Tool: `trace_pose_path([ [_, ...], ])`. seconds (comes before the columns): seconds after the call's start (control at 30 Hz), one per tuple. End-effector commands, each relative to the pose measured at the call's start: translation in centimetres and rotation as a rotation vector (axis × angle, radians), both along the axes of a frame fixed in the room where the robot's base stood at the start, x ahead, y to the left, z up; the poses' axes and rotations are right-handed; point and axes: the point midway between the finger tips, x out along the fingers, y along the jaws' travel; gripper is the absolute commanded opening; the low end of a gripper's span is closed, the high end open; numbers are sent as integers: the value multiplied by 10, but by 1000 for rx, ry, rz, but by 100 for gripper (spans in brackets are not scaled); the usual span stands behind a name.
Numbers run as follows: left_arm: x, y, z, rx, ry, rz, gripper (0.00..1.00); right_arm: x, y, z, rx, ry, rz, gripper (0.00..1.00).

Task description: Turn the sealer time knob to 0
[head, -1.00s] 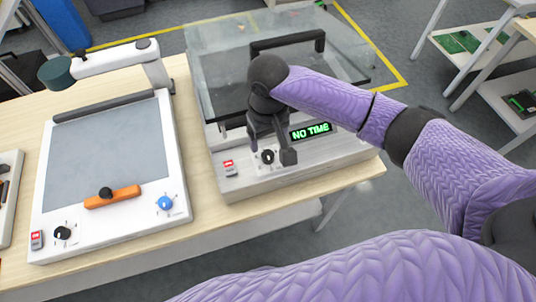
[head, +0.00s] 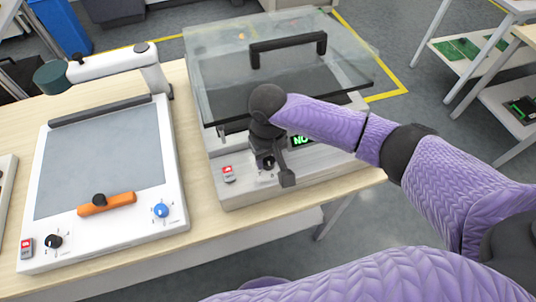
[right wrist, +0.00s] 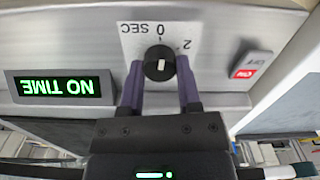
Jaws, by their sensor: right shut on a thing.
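The sealer (head: 330,178) is a pale grey machine with a glass lid. Its black time knob (right wrist: 158,63) is on the front panel. My right gripper (right wrist: 160,72) is shut on the knob, one purple finger on each side. The knob's white mark looks upright in the right wrist view, in line with the upside-down "0 SEC" label (right wrist: 158,29). A "2" is printed to its right. The green display (right wrist: 58,87) reads "NO TIME". My left gripper is not in view.
A red-and-white switch (head: 229,173) sits left of the knob on the sealer. The glass lid (head: 345,75) with a black handle is behind my right arm. Another machine (head: 180,215) with a blue knob (head: 161,210) stands left on the same wooden table.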

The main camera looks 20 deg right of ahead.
Motion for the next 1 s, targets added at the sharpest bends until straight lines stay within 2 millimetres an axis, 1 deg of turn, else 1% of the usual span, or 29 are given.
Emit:
trace_pose_path([
  [0.07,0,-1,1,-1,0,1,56,0,0,1,-1,0,3,0],
  [0.17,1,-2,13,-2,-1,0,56,0,0,5,-1,1,73,0],
  [0.23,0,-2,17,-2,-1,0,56,0,0,4,0,1,120,0],
  [0.5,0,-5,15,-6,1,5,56,0,0,0,0,0,138,0],
  [0.53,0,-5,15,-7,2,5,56,0,0,0,0,0,138,49],
  [0.57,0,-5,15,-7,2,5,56,0,0,0,0,0,138,55],
  [0.6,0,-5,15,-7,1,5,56,0,0,0,0,0,138,64],
  [0.67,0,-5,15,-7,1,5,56,0,0,0,0,0,137,76],
  [0.7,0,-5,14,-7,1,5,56,0,0,0,0,0,137,78],
  [0.93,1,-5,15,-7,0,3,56,0,0,1,0,0,137,78],
  [1.0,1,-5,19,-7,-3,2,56,0,0,8,1,-1,137,78],
])
